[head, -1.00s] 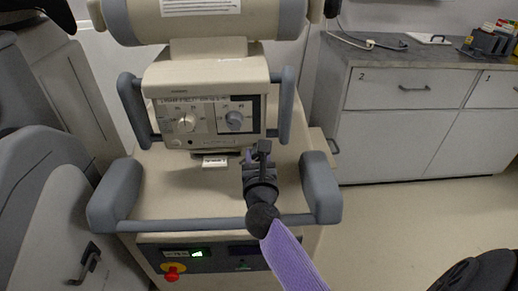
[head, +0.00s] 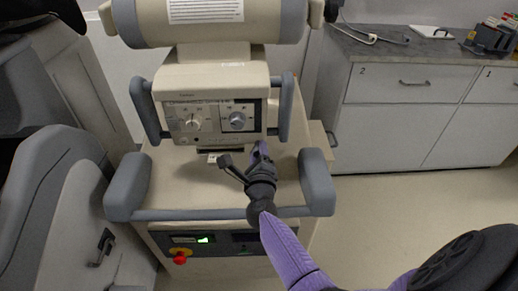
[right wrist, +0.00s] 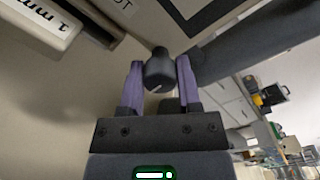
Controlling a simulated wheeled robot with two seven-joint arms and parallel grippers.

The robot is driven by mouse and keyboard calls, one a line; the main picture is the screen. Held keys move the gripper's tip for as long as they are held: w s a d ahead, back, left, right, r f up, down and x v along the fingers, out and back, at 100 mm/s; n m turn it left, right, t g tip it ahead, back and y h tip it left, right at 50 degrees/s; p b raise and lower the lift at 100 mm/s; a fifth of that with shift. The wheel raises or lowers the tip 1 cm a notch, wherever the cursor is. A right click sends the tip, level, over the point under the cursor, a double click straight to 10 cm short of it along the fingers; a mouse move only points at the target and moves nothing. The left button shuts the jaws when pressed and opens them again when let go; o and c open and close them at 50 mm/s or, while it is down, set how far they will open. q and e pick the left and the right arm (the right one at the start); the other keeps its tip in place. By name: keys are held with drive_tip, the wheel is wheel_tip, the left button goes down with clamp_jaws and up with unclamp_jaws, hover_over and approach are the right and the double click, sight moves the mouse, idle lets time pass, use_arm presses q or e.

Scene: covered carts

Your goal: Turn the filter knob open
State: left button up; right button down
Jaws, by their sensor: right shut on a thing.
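In the right wrist view, a small dark round knob (right wrist: 159,72) with a light mark line sits between the two purple fingers of my right gripper (right wrist: 160,80). The gripper is shut on this knob. In the head view my right gripper (head: 260,152) reaches in below the control panel (head: 214,118) of the beige machine, and the knob it holds is hidden there. A white label tag is just left of the gripper, and reads "1 mm" in the right wrist view (right wrist: 40,22). My left gripper is not in view.
The panel has a light dial (head: 194,122) and a grey dial (head: 237,120). Grey handles (head: 318,183) and a front bar (head: 190,214) surround my right gripper. A red button (head: 180,257) is low on the front. Grey cabinets (head: 420,120) stand at the right, with open floor before them.

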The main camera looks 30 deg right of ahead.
drive_tip(key=shift+f+n+p, duration=0.1)
drive_tip(key=shift+n+p, duration=0.2)
drive_tip(key=shift+n, duration=0.6)
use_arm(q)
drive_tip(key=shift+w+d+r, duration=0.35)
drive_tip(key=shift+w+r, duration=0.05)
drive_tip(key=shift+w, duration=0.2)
use_arm(e)
drive_tip(key=shift+n, duration=0.3)
drive_tip(key=shift+c, duration=1.5)
unclamp_jaws()
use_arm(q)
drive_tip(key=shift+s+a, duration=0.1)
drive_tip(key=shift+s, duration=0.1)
